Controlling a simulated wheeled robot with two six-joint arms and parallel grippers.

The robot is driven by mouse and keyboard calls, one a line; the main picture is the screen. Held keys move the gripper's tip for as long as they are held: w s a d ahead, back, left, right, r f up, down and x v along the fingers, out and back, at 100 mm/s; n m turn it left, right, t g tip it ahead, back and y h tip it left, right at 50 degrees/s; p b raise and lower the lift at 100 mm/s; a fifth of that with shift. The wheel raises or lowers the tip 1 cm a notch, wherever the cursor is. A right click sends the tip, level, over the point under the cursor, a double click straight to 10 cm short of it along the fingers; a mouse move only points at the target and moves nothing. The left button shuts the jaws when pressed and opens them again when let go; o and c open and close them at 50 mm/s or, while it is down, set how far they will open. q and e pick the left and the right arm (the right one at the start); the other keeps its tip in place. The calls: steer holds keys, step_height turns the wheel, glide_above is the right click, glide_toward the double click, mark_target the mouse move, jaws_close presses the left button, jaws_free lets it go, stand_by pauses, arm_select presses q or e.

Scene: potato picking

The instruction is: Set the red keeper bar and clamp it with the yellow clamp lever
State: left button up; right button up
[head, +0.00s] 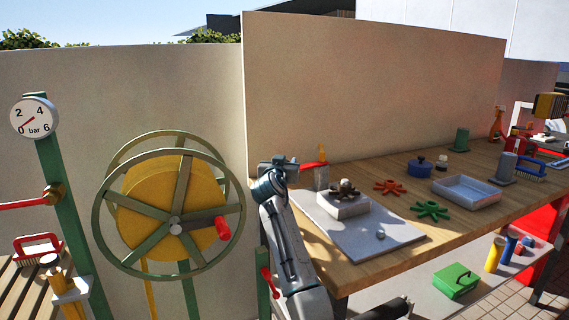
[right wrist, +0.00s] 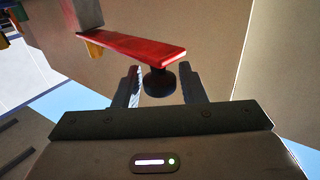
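The red keeper bar (head: 313,164) sits on a small grey block (head: 321,179) at the left end of the workbench. In the right wrist view the red bar (right wrist: 140,49) stretches across above the fingers, with a dark round knob (right wrist: 158,83) at its near end. A small yellow piece, apparently the clamp lever (head: 322,151), stands at the block; yellow also shows by the bar's far end in the right wrist view (right wrist: 93,46). My right gripper (right wrist: 160,86) is open, its fingers on either side of the knob with visible gaps. My left gripper is not in view.
The workbench (head: 400,258) carries a pale board (head: 352,240), a grey box with a dark handwheel (head: 345,190), red and green handwheels, a blue pot (head: 420,167) and a tray (head: 467,191). A large spoked wheel (head: 170,207) stands left of my right arm.

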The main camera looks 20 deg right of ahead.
steer(key=shift+o, duration=0.6)
steer(key=shift+s+a, duration=0.15)
steer(key=shift+s, duration=0.05)
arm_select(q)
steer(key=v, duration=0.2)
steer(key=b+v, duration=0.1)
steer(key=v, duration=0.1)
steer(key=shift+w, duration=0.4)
arm_select(e)
steer(key=v, duration=1)
steer(key=shift+s+a, duration=0.1)
steer(key=shift+c, duration=0.2)
